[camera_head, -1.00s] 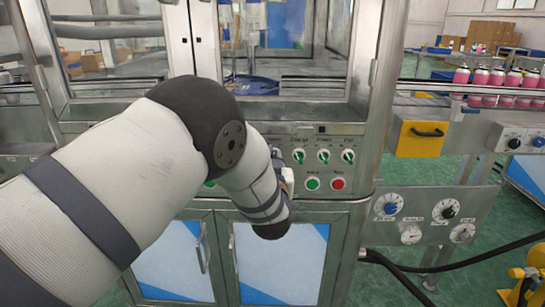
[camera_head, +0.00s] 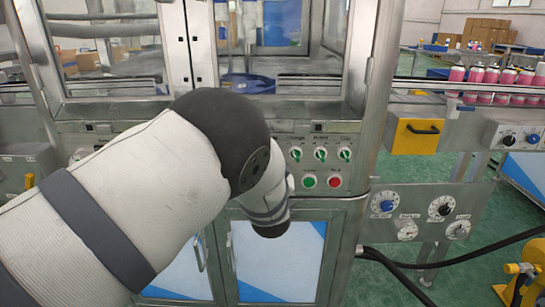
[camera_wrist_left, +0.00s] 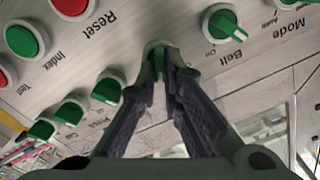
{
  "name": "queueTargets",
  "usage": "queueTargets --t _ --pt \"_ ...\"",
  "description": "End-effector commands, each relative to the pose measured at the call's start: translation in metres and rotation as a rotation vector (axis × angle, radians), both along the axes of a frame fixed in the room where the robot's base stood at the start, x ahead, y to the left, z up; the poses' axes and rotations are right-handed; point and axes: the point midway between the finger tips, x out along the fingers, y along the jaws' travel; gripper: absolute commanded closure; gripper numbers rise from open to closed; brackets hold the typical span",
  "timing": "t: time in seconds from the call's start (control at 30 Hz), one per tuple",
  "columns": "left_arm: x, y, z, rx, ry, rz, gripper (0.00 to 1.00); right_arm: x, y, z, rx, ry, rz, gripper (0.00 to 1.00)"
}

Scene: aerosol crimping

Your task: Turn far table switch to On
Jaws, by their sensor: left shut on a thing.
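In the left wrist view my left gripper (camera_wrist_left: 160,85) is shut on a green switch knob (camera_wrist_left: 158,55) on the grey control panel (camera_head: 365,150). That knob's label is not visible. To its right in this view is the green Belt switch (camera_wrist_left: 226,25), apart from the fingers. To its left stand several green switches in a row, the nearest one (camera_wrist_left: 107,90) close to a finger. In the head view my left forearm and wrist hide the gripper and the gripped knob. My right gripper is not in view.
Green switches (camera_head: 320,154) stand above a green button (camera_head: 309,181) and the red Reset button (camera_head: 335,181). A lower panel with dials (camera_head: 440,208) stands to the right. Pink cans (camera_head: 492,75) line the conveyor. A metal frame post borders the panel's right side.

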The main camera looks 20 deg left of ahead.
Motion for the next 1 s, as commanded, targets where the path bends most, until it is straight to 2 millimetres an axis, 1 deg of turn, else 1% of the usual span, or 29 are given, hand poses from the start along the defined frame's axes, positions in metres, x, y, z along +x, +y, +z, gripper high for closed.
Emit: queueTargets --t 0.03,0.33,0.37,0.4,0.43,0.73,0.77,0.87,1.0 --pt "-0.001 0.000 -0.004 0.002 0.009 0.000 1.00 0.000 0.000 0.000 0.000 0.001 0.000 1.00" --pt "-0.001 0.000 -0.004 0.001 0.010 0.001 1.00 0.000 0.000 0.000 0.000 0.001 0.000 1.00" --pt "-0.001 0.000 -0.004 0.001 0.010 0.001 0.88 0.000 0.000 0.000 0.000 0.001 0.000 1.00" --pt "-0.001 0.000 -0.004 0.002 0.009 0.000 0.79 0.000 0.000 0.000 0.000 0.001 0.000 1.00" --pt "-0.001 0.000 -0.004 0.002 0.009 0.000 0.72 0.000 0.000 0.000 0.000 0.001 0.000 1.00" --pt "0.000 0.000 0.000 0.001 0.003 0.000 0.72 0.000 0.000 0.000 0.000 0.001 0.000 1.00" --pt "0.000 0.000 0.003 0.001 0.002 0.001 0.72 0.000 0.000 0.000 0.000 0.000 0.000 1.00" --pt "0.000 0.000 0.022 0.001 -0.001 0.000 0.72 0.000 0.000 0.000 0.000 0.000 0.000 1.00" --pt "-0.001 0.000 0.058 0.002 0.000 -0.001 0.72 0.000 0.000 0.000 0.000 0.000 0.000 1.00"
